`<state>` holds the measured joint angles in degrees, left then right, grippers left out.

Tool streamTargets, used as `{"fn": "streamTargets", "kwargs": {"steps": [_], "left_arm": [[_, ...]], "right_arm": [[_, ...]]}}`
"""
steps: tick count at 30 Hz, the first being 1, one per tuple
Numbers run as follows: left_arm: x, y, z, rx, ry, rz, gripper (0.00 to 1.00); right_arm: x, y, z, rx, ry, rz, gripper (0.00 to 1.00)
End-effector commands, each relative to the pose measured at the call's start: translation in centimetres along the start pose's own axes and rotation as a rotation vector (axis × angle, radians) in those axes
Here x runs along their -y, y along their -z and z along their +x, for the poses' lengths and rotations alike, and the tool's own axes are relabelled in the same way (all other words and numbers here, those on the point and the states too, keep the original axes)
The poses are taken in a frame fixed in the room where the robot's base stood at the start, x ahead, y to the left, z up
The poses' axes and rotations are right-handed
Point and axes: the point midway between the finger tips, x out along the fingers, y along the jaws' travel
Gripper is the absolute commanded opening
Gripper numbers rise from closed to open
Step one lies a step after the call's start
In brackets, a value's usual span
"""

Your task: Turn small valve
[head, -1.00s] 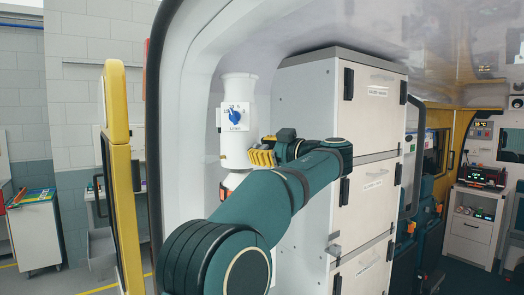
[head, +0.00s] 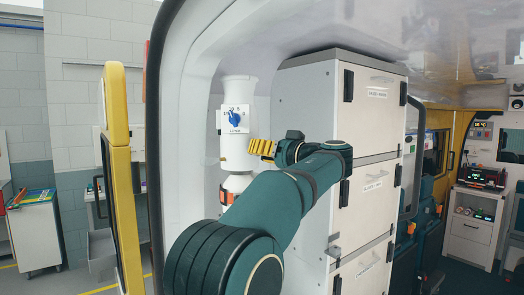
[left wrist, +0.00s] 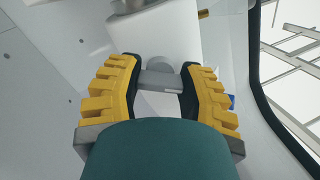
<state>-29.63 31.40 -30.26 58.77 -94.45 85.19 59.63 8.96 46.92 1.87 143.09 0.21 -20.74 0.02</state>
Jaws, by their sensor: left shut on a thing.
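A white cylindrical valve body (head: 237,155) stands upright against the wall in the head view. It has a marked plate (head: 241,111) with a blue knob (head: 234,120) on its front. My left gripper (head: 262,148), with yellow fingers, is at the right side of the body, below the plate. In the left wrist view, my left gripper (left wrist: 160,80) is shut on a grey handle (left wrist: 159,79) that spans between the dark fingertip pads. A small blue piece, likely the knob, shows right of the fingers. In the head view the handle is hidden. My right gripper is out of view.
A tall white cabinet (head: 310,95) with doors stands right of the valve body, close behind my arm. A yellow-edged door (head: 119,175) stands open at the left, by the dark frame of the opening. Shelves with equipment (head: 470,220) stand at the far right.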

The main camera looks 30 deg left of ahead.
Motion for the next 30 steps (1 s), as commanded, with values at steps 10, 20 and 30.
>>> {"fn": "streamTargets", "kwargs": {"steps": [10, 20, 30], "left_arm": [[0.0, 0.1, 0.0, 0.0, -0.001, 0.33, 0.04], [0.0, 0.1, -0.1, 0.0, 0.0, 0.642, 0.04], [-0.1, 0.0, 0.0, 0.0, -0.001, 0.928, 0.04]], "right_arm": [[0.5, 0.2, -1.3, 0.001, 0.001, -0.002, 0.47], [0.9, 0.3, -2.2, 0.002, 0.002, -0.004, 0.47], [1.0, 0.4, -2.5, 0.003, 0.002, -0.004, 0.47]]}}
